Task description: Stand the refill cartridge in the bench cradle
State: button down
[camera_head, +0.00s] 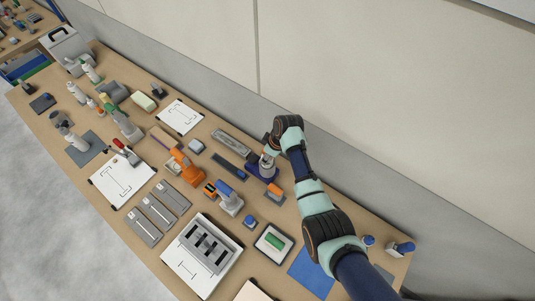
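My gripper (268,150) is at the end of my arm, over the back part of the bench right of the middle. It points down at a small pale upright piece (266,163), which may be the refill cartridge. Just below it is a dark blue block-like holder (259,171), which may be the bench cradle. The gripper's fingers are too small and partly hidden by my wrist, so I cannot tell whether they hold the pale piece. I also cannot tell whether the piece touches the holder.
The wooden bench (152,258) is crowded. An orange tool (187,168) and a grey-blue tool (229,198) stand left of the holder. A white tray with a green block (275,240) and a blue mat (311,272) lie in front. The wall (330,90) rises close behind.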

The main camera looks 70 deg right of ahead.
jog(key=shift+f+b, duration=0.65)
jog(key=shift+f, duration=0.25)
jog(key=shift+c, duration=2)
grip_release()
jog(key=v, duration=1.2)
